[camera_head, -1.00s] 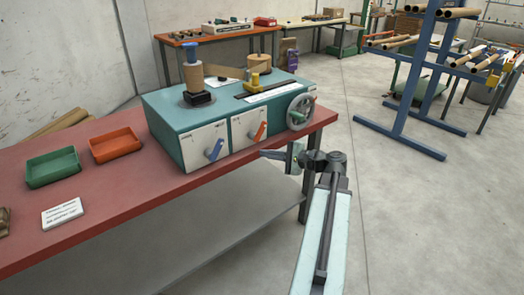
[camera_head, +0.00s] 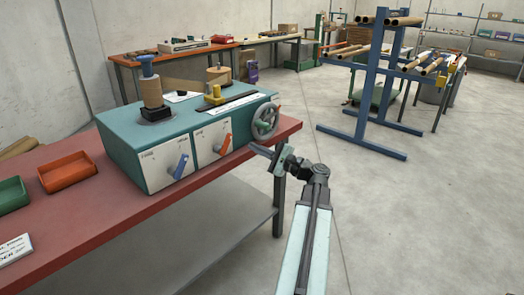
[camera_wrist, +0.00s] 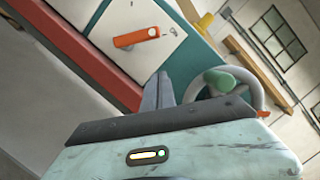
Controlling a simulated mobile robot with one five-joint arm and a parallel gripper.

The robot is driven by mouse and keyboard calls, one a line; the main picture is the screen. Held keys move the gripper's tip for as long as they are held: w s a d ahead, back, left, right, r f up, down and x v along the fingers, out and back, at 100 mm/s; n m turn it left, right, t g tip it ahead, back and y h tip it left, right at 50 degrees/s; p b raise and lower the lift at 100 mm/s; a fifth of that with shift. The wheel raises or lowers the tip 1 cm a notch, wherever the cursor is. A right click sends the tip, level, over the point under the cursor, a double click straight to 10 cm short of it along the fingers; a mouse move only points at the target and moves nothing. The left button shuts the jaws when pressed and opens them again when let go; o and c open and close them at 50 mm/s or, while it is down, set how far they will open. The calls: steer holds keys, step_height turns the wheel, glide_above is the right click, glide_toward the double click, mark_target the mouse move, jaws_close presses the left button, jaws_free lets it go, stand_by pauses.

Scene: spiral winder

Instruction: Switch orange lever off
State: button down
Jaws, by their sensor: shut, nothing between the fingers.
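The orange lever (camera_head: 225,145) is on the white front panel of the teal winder (camera_head: 125,132), right of a blue lever (camera_head: 181,166). It tilts, with its upper end to the right. In the wrist view the orange lever (camera_wrist: 137,37) lies beyond my fingertips, up and to the left. My gripper (camera_head: 252,148) is shut and empty. It is right of the orange lever, in front of the handwheel side of the winder, and appears apart from the lever. In the wrist view my gripper's fingers (camera_wrist: 158,82) point toward the panel's lower edge.
A grey handwheel (camera_head: 265,120) with a green knob is at the winder's right end, close to my gripper. The red bench (camera_head: 85,212) carries an orange tray (camera_head: 67,171) and a green tray (camera_head: 12,194). Open floor lies right, before a blue rack (camera_head: 369,85).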

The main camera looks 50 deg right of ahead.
mark_target(226, 144)
steer(key=w+a+r+p, duration=0.2)
steer(key=w+a, duration=0.1)
steer(key=w, duration=0.1)
steer(key=shift+a+r+p, duration=0.3)
steer(key=shift+a+r, duration=0.1)
steer(key=shift+w+r, duration=0.1)
